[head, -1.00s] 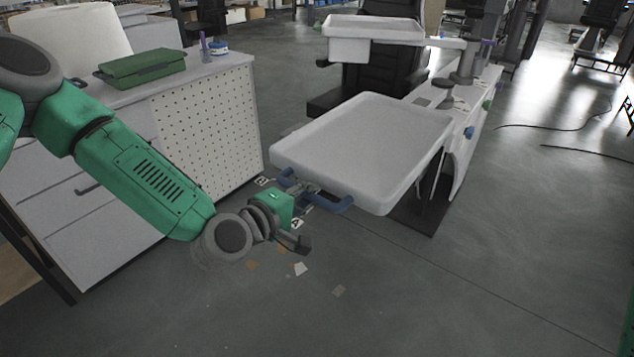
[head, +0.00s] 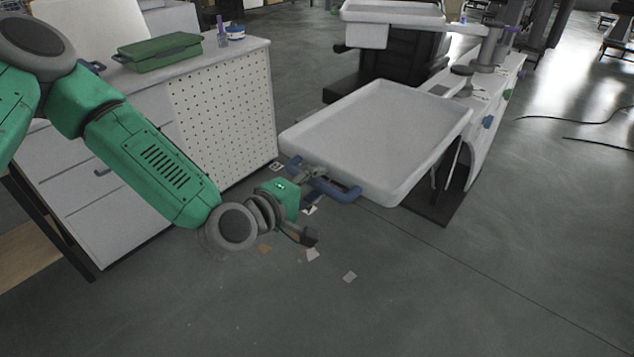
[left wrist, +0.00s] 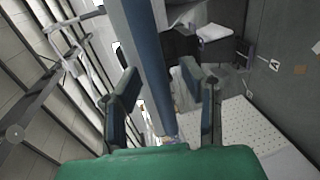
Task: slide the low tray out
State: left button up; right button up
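The low tray (head: 375,140) is a wide, shallow white tray on the white lift column unit. A blue handle (head: 340,191) runs along its near left edge. My left gripper (head: 308,175) is at this handle in the head view, partly hidden by its own wrist. In the left wrist view the blue handle bar (left wrist: 147,60) runs between the two fingers of the left gripper (left wrist: 158,88). The fingers stand apart, with a gap beside the bar on the right finger's side. My right gripper is not in view.
A smaller white upper tray (head: 392,12) sits behind the low tray. A white cabinet with a pegboard side (head: 225,115) stands close on the left, with a green case (head: 158,52) on top. The floor (head: 430,295) in front of the tray is clear apart from flat scraps.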

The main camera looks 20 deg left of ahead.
pick_arm(q)
jog(key=v, duration=0.7)
jog(key=shift+a, duration=0.2)
jog(key=shift+d+f, duration=0.15)
jog(key=shift+f, duration=0.05)
jog(key=s+d+f+m+g, duration=0.3)
jog(key=s+f+m+g, duration=0.5)
jog(key=s+f, duration=0.6)
jog(key=s+a+f+m+g+y+b, duration=0.1)
jog(key=s+a+f+m+g+y, duration=0.4)
jog(key=s+a+f, duration=0.5)
jog(key=shift+s+a+f+m+g, duration=0.3)
jog(key=shift+s+m+g, duration=0.25)
jog(key=shift+m, duration=0.25)
